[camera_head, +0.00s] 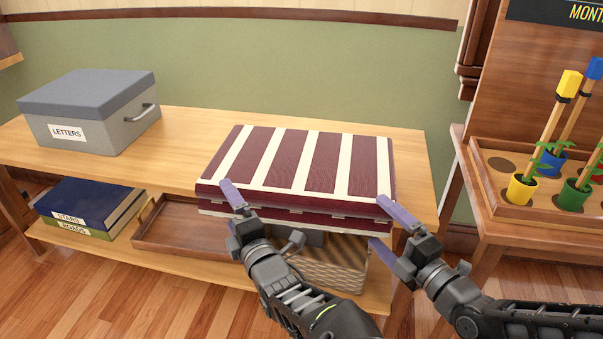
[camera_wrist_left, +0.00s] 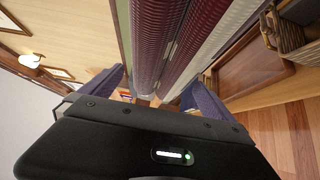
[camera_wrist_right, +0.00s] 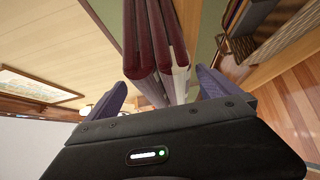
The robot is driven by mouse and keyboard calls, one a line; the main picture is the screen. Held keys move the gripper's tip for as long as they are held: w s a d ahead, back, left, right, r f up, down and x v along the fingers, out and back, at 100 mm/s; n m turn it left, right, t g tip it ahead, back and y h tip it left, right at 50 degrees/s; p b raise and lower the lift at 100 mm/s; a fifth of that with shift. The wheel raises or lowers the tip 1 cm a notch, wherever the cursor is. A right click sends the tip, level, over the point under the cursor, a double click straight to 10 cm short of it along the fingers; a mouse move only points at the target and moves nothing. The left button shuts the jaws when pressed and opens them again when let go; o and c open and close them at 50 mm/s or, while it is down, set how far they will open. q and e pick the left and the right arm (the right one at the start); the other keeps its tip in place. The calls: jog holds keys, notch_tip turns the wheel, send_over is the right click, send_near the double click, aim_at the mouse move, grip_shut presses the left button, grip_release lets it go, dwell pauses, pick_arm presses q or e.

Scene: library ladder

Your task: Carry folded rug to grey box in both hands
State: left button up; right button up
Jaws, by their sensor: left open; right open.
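The folded rug (camera_head: 300,165), dark red with cream stripes, lies flat on the wooden bench top, its front edge facing me. My left gripper (camera_head: 231,212) is open at the front edge near its left end. In the left wrist view the rug's layered edge (camera_wrist_left: 165,45) shows between the two fingers. My right gripper (camera_head: 383,228) is open at the front right corner; in the right wrist view the rug's edge (camera_wrist_right: 155,50) shows between its fingers. I cannot tell whether any finger touches the rug. The grey box (camera_head: 90,108), lidded and labelled LETTERS, stands on the bench's left part.
Bare bench top (camera_head: 180,150) lies between box and rug. The lower shelf holds books (camera_head: 90,205), a wooden tray (camera_head: 185,235) and a woven basket (camera_head: 335,268). A stand on the right carries a wooden planter tray (camera_head: 490,195) with small pots.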

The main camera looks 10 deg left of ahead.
aim_at(366, 211)
pick_arm(q)
jog(key=x, duration=0.5)
jog(key=shift+w+a, duration=0.25)
jog(key=shift+w, duration=0.05)
pick_arm(e)
jog(key=x, duration=0.5)
jog(key=shift+w+a, duration=0.25)
jog(key=shift+w, duration=0.05)
pick_arm(q)
jog(key=c, duration=2)
pick_arm(e)
jog(key=c, duration=2)
